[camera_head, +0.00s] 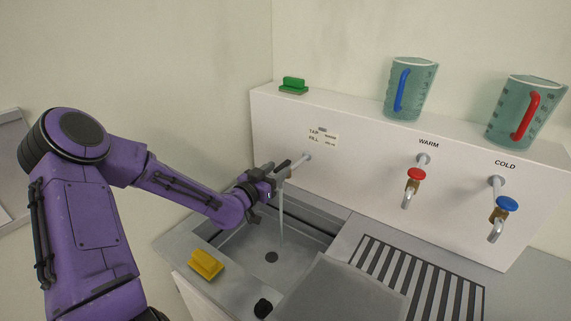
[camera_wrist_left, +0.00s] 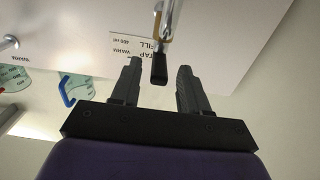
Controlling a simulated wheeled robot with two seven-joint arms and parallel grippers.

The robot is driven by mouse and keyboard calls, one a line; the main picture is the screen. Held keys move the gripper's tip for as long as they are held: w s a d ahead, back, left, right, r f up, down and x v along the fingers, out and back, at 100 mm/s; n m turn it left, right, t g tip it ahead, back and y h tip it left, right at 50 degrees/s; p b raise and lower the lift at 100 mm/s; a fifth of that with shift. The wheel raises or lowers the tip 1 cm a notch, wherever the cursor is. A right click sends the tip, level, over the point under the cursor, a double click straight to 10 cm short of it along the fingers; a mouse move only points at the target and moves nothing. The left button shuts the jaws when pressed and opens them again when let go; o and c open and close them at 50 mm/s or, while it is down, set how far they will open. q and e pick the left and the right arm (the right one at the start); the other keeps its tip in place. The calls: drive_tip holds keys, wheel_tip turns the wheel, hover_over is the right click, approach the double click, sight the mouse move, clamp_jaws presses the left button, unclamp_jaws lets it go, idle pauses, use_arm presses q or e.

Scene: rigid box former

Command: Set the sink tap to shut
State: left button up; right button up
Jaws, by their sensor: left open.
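The sink tap (camera_head: 305,158) sticks out from the white wall panel above the sink basin (camera_head: 245,257). A thin stream of water (camera_head: 282,218) falls from its spout into the basin. My right gripper is not in view.
A warm tap (camera_head: 414,175) with a red knob and a cold tap (camera_head: 507,204) with a blue knob are to the right. Jugs with blue (camera_head: 405,88) and red (camera_head: 525,115) handles stand on the ledge. A yellow block (camera_head: 206,263) lies left of the basin.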

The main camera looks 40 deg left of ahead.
sight(290, 161)
use_arm(q)
drive_tip(key=w, duration=0.3)
drive_tip(key=shift+w+a+f, duration=0.1)
drive_tip(key=shift+w, duration=0.6)
drive_tip(key=shift+a, duration=0.15)
clamp_jaws()
